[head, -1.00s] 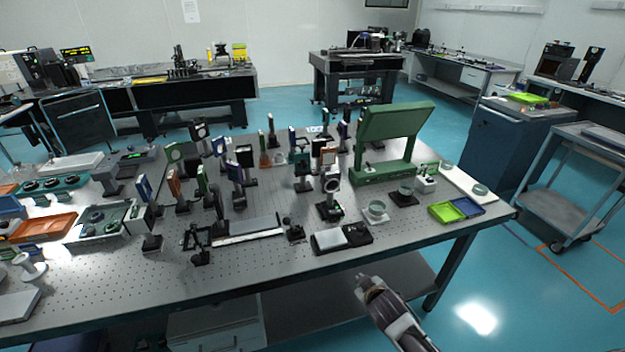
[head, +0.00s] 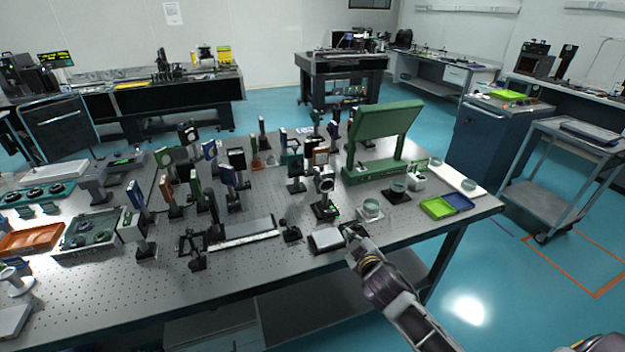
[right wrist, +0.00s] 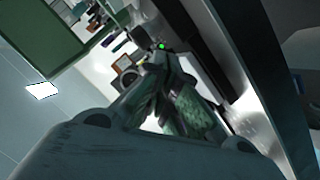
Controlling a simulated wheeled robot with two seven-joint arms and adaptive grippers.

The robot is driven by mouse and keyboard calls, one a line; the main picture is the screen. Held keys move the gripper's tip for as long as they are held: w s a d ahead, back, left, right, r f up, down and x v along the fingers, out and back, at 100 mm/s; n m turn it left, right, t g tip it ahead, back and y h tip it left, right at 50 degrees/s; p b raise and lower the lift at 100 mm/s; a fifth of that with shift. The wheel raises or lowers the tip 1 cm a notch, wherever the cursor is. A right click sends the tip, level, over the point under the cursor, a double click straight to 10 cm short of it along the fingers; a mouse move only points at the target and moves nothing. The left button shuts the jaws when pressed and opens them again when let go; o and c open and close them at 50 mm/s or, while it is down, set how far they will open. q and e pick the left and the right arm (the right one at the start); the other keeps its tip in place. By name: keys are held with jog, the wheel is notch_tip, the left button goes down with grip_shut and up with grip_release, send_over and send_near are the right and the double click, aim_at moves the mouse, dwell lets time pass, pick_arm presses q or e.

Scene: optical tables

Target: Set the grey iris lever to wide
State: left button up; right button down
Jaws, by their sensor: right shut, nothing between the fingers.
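A dark round ring mount on a post (head: 325,183) stands near the front right of the optical table. It may be the iris, but a grey lever on it is too small to make out. My right gripper (head: 350,236) is at the table's front edge, in front of and slightly right of that mount. It is apart from the mount. In the right wrist view my right gripper (right wrist: 168,85) has its fingers together with nothing between them. My left gripper is not in view.
A grey-topped box (head: 326,240) lies right beside my right gripper. A glass dish (head: 370,210) and a green tray (head: 437,208) sit to the right. A tall green stand (head: 387,136) rises behind. Several post-mounted optics crowd the table's middle.

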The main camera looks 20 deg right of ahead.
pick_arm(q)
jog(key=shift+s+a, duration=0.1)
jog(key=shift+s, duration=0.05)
pick_arm(e)
jog(key=w+a+r+n+t+y, duration=0.1)
jog(key=w+a+r+n+y, duration=0.1)
jog(key=r+n+y, duration=0.3)
jog(key=w+a+r+n+t+y, duration=0.2)
jog(key=w+r+n+y, duration=0.3)
jog(key=n, duration=0.5)
jog(key=shift+w+a+r+n+y, duration=0.25)
jog(key=shift+a+r+n+y, duration=0.15)
jog(key=shift+a+r+y, duration=0.45)
jog(key=shift+d+f, duration=0.15)
jog(key=shift+d, duration=0.15)
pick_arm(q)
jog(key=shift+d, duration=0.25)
